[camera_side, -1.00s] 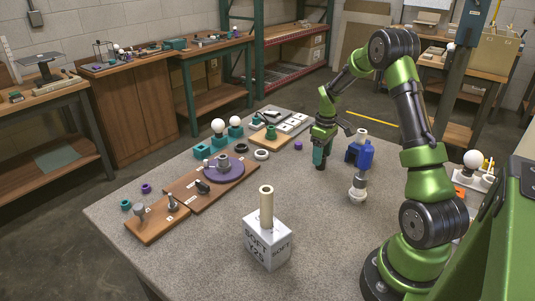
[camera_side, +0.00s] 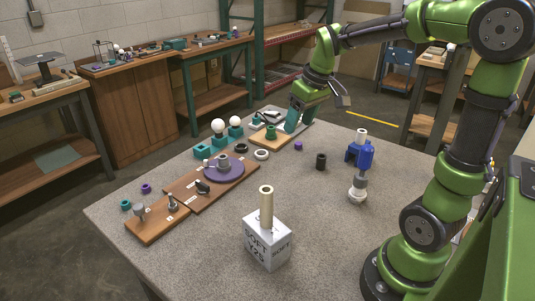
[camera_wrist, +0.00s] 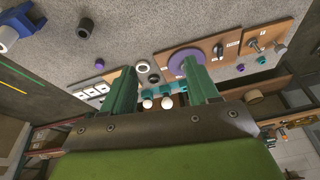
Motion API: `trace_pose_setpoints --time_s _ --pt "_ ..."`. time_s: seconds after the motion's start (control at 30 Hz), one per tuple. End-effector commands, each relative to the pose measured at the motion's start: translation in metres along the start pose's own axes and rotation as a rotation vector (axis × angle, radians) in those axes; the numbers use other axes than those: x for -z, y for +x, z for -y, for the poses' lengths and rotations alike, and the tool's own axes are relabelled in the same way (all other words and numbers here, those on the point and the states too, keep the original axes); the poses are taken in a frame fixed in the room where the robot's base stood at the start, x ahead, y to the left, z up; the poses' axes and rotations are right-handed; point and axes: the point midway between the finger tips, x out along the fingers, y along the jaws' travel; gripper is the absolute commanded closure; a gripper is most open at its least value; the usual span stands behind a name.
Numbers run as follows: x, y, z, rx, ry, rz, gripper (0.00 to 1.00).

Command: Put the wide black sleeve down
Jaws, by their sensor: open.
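The wide black sleeve (camera_side: 321,161) stands upright on the grey table, apart from everything around it. It also shows in the wrist view (camera_wrist: 87,26) at upper left. My gripper (camera_side: 291,128) is away from the sleeve, behind and to its left, near the back edge of the table. In the wrist view my gripper (camera_wrist: 160,68) has its two teal fingers wide apart with nothing held between them.
A blue fixture (camera_side: 361,154) stands right of the sleeve, with a white-based part (camera_side: 358,190) in front. A purple ring (camera_side: 298,146), white ring (camera_side: 261,155) and black ring (camera_side: 241,148) lie leftward. A marked block (camera_side: 267,240) with a post stands in front.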

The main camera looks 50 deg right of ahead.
Motion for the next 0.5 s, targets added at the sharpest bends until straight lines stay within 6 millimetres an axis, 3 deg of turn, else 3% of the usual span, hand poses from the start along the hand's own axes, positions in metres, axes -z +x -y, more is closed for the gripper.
trace_pose_setpoints --time_s 0.03,0.2,0.33,0.5 --pt "-0.013 -0.015 0.026 0.022 0.014 -0.052 0.41" --pt "-0.061 -0.040 0.088 0.123 0.109 -0.179 0.41" --pt "-0.093 -0.047 0.114 0.198 0.170 -0.236 0.41" --pt "-0.113 -0.049 0.127 0.253 0.215 -0.265 0.41"
